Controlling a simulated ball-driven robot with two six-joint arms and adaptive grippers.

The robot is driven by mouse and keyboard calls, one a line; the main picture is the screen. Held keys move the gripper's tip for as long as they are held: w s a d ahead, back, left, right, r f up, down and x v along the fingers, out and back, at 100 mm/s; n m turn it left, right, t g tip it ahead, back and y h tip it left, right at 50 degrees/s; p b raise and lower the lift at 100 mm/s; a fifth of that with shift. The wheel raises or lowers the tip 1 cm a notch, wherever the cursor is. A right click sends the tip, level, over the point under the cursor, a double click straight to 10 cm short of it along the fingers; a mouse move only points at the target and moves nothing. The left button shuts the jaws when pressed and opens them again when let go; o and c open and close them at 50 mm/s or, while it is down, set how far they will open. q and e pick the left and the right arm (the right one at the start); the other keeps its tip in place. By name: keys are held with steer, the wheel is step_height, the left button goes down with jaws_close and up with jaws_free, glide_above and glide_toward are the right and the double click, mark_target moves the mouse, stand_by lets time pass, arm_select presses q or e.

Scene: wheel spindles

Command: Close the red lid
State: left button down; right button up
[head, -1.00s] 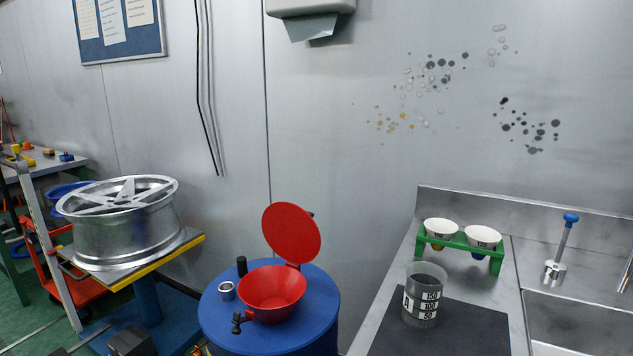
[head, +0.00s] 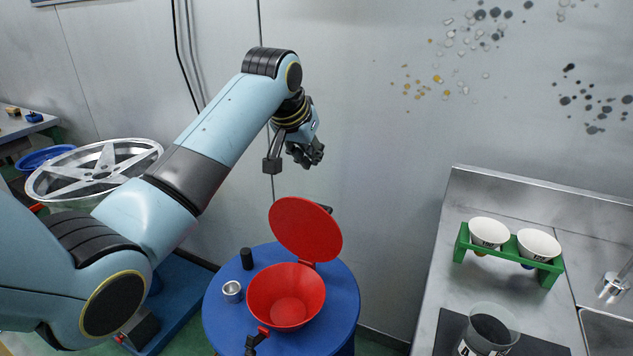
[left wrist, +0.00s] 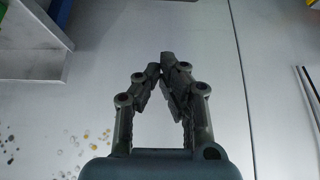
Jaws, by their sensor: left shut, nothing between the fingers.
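The red lid (head: 306,229) stands open, tilted up at the back of the red funnel (head: 287,297). The funnel sits on the blue drum top (head: 341,300), its bowl uncovered. My left gripper (head: 312,160) is above and behind the lid, near the wall, apart from it. In the left wrist view its fingers (left wrist: 163,68) are shut together with nothing between them. The lid does not show in the left wrist view. My right gripper is not in view.
A small metal cup (head: 232,291) and a black cylinder (head: 247,259) stand on the drum left of the funnel. A wheel rim (head: 95,172) is behind my left arm. At right, a counter holds a green rack (head: 508,257) with white cups and a grey beaker (head: 489,333).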

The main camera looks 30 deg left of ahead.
mark_target(308, 225)
arm_select(q)
steer(key=w+x, duration=0.1)
steer(key=x, duration=0.9)
steer(key=s, duration=0.1)
steer(key=s+p, duration=0.1)
steer(key=s, duration=0.2)
steer(key=shift+s+f, duration=0.2)
steer(key=shift+f, duration=0.1)
